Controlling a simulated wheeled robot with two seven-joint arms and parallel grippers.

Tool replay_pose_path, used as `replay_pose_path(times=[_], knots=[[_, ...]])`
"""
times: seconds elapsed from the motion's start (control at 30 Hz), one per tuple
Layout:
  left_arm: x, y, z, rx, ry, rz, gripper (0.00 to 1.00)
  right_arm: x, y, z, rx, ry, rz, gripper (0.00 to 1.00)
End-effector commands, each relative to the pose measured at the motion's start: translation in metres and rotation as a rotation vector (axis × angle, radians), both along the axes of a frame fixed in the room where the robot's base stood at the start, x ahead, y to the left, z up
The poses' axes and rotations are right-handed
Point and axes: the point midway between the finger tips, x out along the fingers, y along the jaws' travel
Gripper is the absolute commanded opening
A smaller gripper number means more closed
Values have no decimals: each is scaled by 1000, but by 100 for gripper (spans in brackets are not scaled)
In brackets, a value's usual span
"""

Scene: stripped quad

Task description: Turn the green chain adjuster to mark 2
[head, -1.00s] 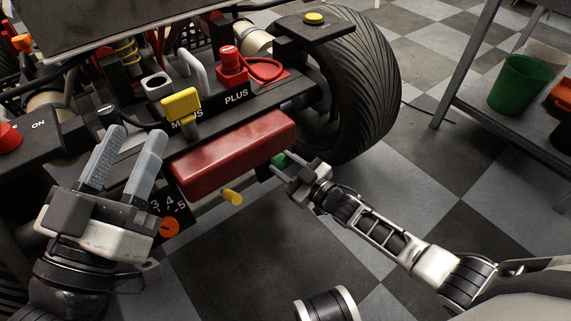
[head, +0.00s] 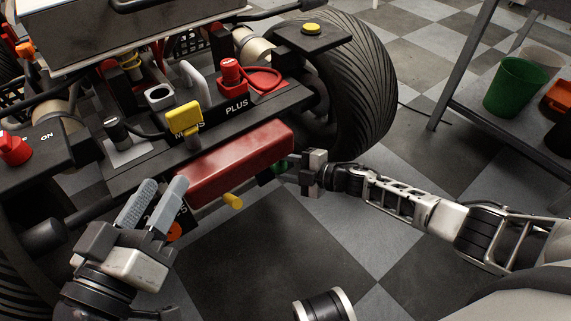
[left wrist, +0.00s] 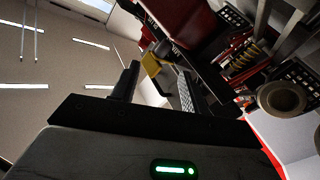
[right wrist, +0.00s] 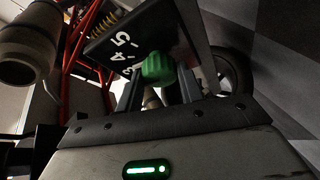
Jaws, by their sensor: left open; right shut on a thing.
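The green chain adjuster (head: 280,167) is a small knob under the right end of the red box (head: 235,160). In the right wrist view the green adjuster (right wrist: 158,67) sits between the fingers of my right gripper (right wrist: 158,88). That gripper (head: 291,168) is shut on it, coming from the right. A black plate (right wrist: 125,42) beside the knob shows white marks 5, 4 and 3. Mark 2 and any pointer cannot be made out. My left gripper (head: 160,195) is open and empty, in front of the left end of the red box.
A yellow knob (head: 233,201) sticks out below the red box. An orange dial (head: 174,231) is partly hidden by my left gripper. A yellow tab (head: 184,117) and red plug (head: 231,72) stand above. A large tyre (head: 350,85) is close behind my right gripper.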

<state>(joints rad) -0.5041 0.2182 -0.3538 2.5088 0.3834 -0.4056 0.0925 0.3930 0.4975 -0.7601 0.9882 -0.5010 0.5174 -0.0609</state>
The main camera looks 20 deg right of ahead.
Motion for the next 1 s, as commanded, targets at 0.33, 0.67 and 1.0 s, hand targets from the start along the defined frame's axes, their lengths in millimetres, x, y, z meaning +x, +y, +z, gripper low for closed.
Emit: replay_pose_path(times=[0.33,0.67,1.0], knots=[[-9,-1,-12,29,129,-9,45,1,-2,5,-282,-99,138,15],[-10,3,-18,134,145,10,45,1,-1,6,-499,-178,246,15],[-9,6,-20,194,146,19,45,1,-1,5,-614,-219,303,15]])
